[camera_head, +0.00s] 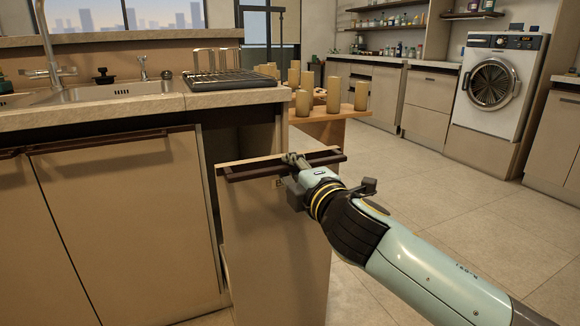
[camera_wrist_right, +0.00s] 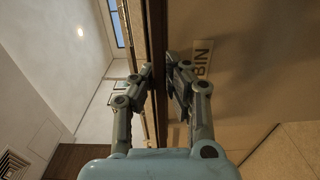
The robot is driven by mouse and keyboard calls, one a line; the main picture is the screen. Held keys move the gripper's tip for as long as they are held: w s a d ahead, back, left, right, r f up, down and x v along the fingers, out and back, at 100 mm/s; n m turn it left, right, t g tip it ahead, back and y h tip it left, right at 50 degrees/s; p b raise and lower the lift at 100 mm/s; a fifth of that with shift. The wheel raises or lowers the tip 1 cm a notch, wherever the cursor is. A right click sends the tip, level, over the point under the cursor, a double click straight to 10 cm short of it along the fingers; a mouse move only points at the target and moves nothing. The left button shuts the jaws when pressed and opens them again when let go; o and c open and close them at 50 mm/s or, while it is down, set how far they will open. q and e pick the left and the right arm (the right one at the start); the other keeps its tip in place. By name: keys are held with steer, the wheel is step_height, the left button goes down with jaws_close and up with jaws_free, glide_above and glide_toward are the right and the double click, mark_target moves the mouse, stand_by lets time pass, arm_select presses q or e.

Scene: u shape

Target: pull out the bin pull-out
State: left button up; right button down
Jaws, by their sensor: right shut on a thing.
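The bin pull-out (camera_head: 275,245) is a tall beige front below the counter, standing out from the cabinet row with a dark gap behind it. Its dark bar handle (camera_head: 245,172) runs along the top edge. My right gripper (camera_head: 292,162) is shut on this handle near its middle. In the right wrist view the dark handle (camera_wrist_right: 158,50) passes between the two fingers of the right gripper (camera_wrist_right: 160,80). A "BIN" label (camera_wrist_right: 202,62) shows on the front beside the fingers. My left gripper is not in view.
A counter with a sink (camera_head: 95,92) and a dish rack (camera_head: 228,78) stands at the left above closed cabinets (camera_head: 125,220). A wooden table (camera_head: 335,125) with candles is behind. A washing machine (camera_head: 497,85) stands at the back right. The tiled floor (camera_head: 440,190) is open at the right.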

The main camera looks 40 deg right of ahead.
steer(key=c, duration=1.3)
jaws_free()
steer(key=shift+s, duration=0.2)
steer(key=v, duration=0.7)
steer(key=shift+f, duration=0.1)
